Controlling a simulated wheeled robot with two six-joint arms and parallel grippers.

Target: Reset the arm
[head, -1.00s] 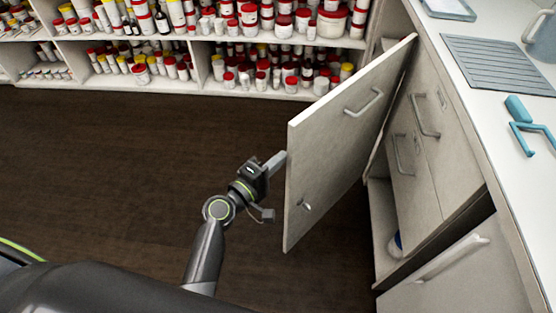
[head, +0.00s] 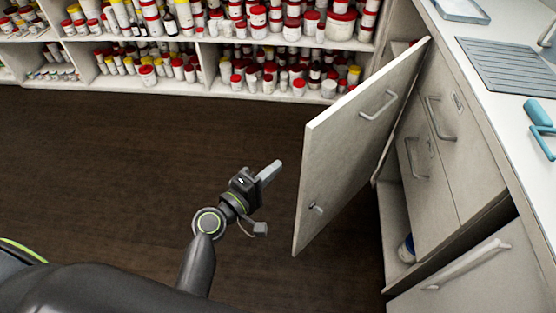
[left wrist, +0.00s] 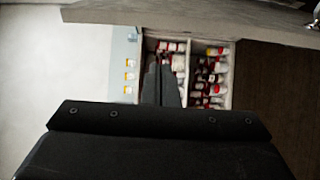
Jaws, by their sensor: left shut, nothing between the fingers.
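My left gripper (head: 269,172) is shut and empty, to the left of an open cabinet door and clear of it. In the left wrist view its closed fingers (left wrist: 161,82) point at shelves of jars. The grey cabinet door (head: 350,150) stands swung out from the counter, with a bar handle (head: 378,104) and a small knob-like fitting (head: 316,208) on its face. My right gripper is not in view.
The counter (head: 490,30) with drawers runs along the right. Inside the open cabinet is a white and blue container (head: 407,248). Shelves with many jars (head: 250,40) line the back wall. The dark wooden floor (head: 110,170) at left is clear.

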